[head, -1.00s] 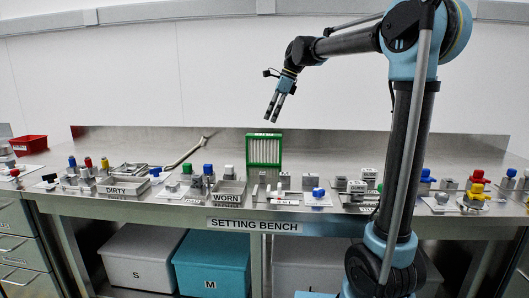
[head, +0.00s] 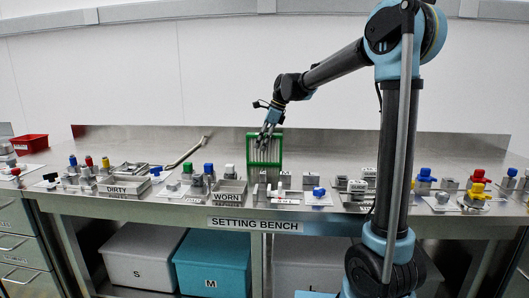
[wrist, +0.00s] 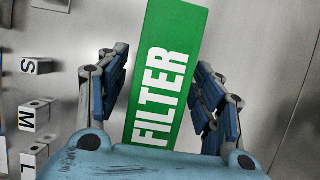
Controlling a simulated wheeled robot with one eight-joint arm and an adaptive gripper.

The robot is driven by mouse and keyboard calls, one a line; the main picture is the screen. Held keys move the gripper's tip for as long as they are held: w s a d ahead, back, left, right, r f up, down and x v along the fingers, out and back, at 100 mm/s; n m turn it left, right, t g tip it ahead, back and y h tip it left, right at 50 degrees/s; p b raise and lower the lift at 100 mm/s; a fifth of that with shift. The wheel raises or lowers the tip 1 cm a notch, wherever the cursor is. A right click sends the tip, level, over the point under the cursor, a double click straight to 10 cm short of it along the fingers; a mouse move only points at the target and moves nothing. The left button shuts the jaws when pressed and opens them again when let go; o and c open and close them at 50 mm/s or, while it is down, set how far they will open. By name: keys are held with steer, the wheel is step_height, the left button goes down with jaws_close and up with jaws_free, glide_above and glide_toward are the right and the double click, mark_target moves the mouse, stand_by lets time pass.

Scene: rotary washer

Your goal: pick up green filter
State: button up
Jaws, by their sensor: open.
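The green filter (head: 250,146) stands upright on the bench near the back panel in the head view, a green frame with pale pleats. In the wrist view the filter (wrist: 172,75) shows its green top face with the white word FILTER, lying between my two fingers. In the wrist view my gripper (wrist: 165,105) is open, with one finger on each side of the filter. A gap shows at the left finger; contact on the right is hard to tell.
Small grey blocks marked S, M and L (wrist: 35,113) stand left of the filter in the wrist view. The WORN tray (head: 228,197) and DIRTY tray (head: 122,187) are to its left. Several coloured-knob fittings line the bench (head: 254,222). The back panel (head: 340,145) rises behind.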

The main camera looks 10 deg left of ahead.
steer(key=shift+x, duration=0.9)
steer(key=shift+f, duration=0.2)
steer(key=c, duration=1.4)
step_height(320, 180, up, 11)
steer(key=shift+f, duration=0.2)
steer(key=shift+f, duration=0.15)
step_height(320, 180, down, 10)
steer(key=shift+s+f, duration=0.1)
steer(key=shift+f, duration=0.05)
